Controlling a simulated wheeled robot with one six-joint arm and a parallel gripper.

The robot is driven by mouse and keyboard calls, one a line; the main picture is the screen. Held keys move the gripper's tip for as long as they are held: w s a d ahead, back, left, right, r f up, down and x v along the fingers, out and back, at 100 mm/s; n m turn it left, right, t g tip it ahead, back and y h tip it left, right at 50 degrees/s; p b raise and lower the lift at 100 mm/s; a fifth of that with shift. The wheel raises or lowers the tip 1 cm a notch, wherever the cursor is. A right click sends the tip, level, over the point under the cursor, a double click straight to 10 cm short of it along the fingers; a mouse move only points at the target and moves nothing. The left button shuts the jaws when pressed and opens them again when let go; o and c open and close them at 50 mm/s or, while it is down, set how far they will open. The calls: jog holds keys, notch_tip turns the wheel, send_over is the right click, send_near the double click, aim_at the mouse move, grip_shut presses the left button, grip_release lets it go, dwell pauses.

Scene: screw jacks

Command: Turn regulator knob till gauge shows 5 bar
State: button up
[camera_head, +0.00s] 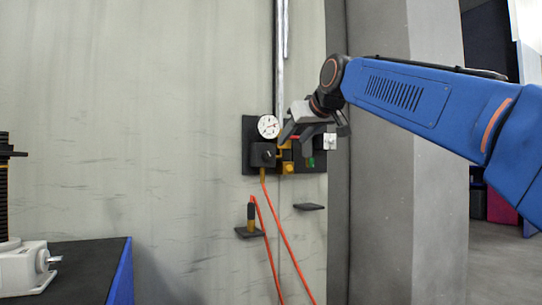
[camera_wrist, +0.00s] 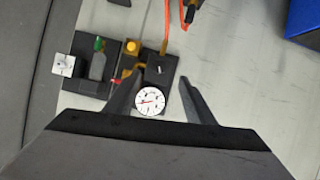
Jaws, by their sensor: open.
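The regulator is a black block with a dark knob (camera_head: 263,154) on a black wall panel (camera_head: 247,135). In the wrist view the knob (camera_wrist: 160,70) has a small pale mark. The round white gauge (camera_head: 268,126) sits just above the knob and also shows in the wrist view (camera_wrist: 150,101). It has a red needle, but its numbers are too small to read. My gripper (camera_head: 295,145) is open and empty, in front of the panel and right of the gauge. In the wrist view its fingers (camera_wrist: 159,78) appear either side of the knob; I cannot tell any contact.
Yellow fittings (camera_head: 289,168), a green-marked part (camera_head: 310,162) and a white switch-like part (camera_head: 330,141) crowd the panel's right. An orange hose (camera_head: 275,225) hangs below. Small wall shelves (camera_head: 309,206) stick out beneath. A dark-topped bench (camera_head: 85,262) stands at lower left.

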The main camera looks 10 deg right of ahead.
jog(key=w+r, duration=0.1)
jog(key=r, duration=0.1)
send_near(270, 155)
jog(key=x, duration=0.9)
jog(key=c, duration=1.1)
